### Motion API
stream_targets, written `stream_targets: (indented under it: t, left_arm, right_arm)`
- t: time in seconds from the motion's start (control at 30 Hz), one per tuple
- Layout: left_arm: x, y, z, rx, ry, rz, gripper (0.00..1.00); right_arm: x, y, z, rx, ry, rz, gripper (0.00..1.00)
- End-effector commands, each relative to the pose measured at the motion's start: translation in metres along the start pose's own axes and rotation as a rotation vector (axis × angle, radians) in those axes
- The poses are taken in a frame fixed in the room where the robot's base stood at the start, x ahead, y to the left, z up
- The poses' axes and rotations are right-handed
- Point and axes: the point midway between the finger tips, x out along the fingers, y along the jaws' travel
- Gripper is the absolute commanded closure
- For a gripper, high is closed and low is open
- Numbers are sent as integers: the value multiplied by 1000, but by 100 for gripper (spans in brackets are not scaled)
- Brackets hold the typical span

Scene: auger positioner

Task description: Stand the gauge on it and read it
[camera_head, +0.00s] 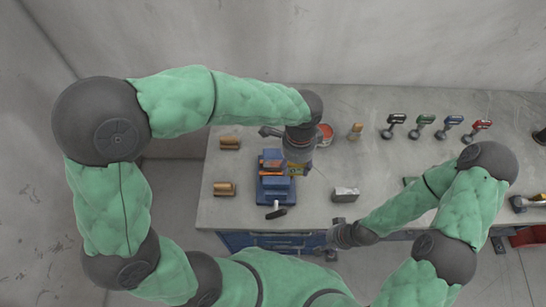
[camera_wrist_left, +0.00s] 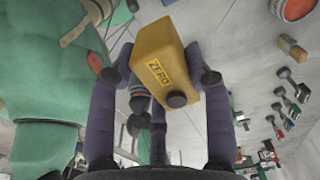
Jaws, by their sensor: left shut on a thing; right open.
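The gauge is a yellow box marked ZERO with a black knob (camera_wrist_left: 160,72). My left gripper (camera_wrist_left: 168,66) is shut on it, with a finger on each side. In the head view my left gripper (camera_head: 299,157) hangs over the right side of a blue positioner (camera_head: 275,186), and a yellow bit of the gauge (camera_head: 296,169) shows beneath it. Whether the gauge touches the positioner I cannot tell. The positioner has orange parts on top and a dark handle at its front. My right gripper (camera_head: 334,239) is open and empty at the bench's front edge. No reading is visible.
A grey block (camera_head: 345,194) lies right of the positioner. Wooden pieces (camera_head: 225,188) lie to its left. Several drills (camera_head: 422,124) line the back right. The bench middle is clear.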

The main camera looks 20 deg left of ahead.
Motion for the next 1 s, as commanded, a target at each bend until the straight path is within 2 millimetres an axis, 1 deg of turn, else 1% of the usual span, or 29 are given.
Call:
stream_targets:
  t: [0.03, 0.23, 0.3, 0.43, 0.53, 0.77, 0.83, 1.0]
  left_arm:
    - [5, -10, 7, -7, -2, 3, 90]
    - [23, -47, 28, -5, -1, 1, 90]
    - [38, -54, 33, -4, -2, 3, 90]
    - [57, -69, 41, -2, -1, 1, 90]
    - [66, -76, 44, -3, 0, 0, 90]
    - [77, -84, 49, 0, 0, -1, 90]
    - [83, -88, 52, -1, -1, 0, 90]
    - [107, -87, 51, 0, -1, 1, 90]
  right_arm:
    - [-1, 0, 0, 0, 0, 0, 40]
    - [-4, -2, 0, 0, 0, 0, 40]
    - [-4, -1, 0, 0, 0, 0, 40]
    - [-4, -2, 0, -1, 0, 0, 40]
    - [-4, -2, 0, 0, 0, 0, 40]
    - [-4, -2, 0, -1, 0, 0, 40]
    - [-4, -2, 0, -1, 0, 0, 40]
    - [-6, -2, 0, -1, 0, 0, 40]
